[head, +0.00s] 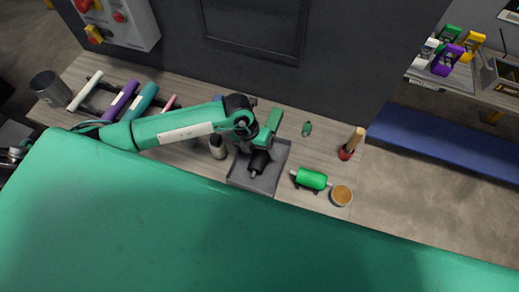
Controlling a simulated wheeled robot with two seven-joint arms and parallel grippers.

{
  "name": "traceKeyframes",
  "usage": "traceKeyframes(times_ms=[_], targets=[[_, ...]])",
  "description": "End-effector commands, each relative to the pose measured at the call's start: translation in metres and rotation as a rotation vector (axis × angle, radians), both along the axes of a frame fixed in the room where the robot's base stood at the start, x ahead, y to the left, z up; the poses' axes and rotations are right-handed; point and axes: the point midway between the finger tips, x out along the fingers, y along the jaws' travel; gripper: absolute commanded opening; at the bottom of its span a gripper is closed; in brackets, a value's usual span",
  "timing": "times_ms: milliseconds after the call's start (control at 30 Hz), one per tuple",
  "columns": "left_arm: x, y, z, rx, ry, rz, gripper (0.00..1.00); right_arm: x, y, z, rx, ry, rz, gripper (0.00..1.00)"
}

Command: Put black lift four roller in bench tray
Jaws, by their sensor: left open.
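A black roller (259,161) with a pale shaft end lies tilted in the grey bench tray (266,187). My left arm reaches in from the left, and my left gripper (262,148) is open over the tray, right at the roller's upper end. The gripper hides part of the roller and the back of the tray. I cannot tell whether the fingers touch the roller. My right gripper is not in view.
A wooden-handled brush (352,144) is farther right. A bottle (217,147) is left of the tray. White, purple (119,101), teal and pink rollers lie at the left.

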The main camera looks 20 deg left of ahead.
Motion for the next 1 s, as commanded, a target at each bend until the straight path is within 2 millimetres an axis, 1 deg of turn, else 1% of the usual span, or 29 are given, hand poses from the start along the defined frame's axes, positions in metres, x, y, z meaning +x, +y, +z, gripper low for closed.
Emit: traceKeyframes(times_ms=[67,167,267,500,600,700,800,1000], targets=[[0.001,0.002,0.005,-0.002,-0.003,0.0,0.72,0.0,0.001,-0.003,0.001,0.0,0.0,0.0],[0.002,0.006,0.019,-0.001,-0.006,0.0,0.72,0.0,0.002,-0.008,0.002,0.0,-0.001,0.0],[0.003,0.013,0.038,-0.001,-0.007,0.0,0.72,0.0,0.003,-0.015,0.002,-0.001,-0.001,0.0],[0.003,0.029,0.091,0.0,-0.006,0.0,0.72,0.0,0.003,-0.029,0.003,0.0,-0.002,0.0],[0.002,0.035,0.108,0.001,-0.005,0.0,0.72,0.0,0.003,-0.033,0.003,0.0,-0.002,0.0],[0.003,0.038,0.12,0.0,-0.004,0.0,0.72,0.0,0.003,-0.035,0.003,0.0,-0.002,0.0],[0.002,0.04,0.127,0.0,-0.002,0.001,0.72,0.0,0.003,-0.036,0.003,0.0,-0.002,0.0],[0.002,0.041,0.131,-0.001,-0.001,0.0,0.72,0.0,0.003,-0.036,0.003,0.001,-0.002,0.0]])
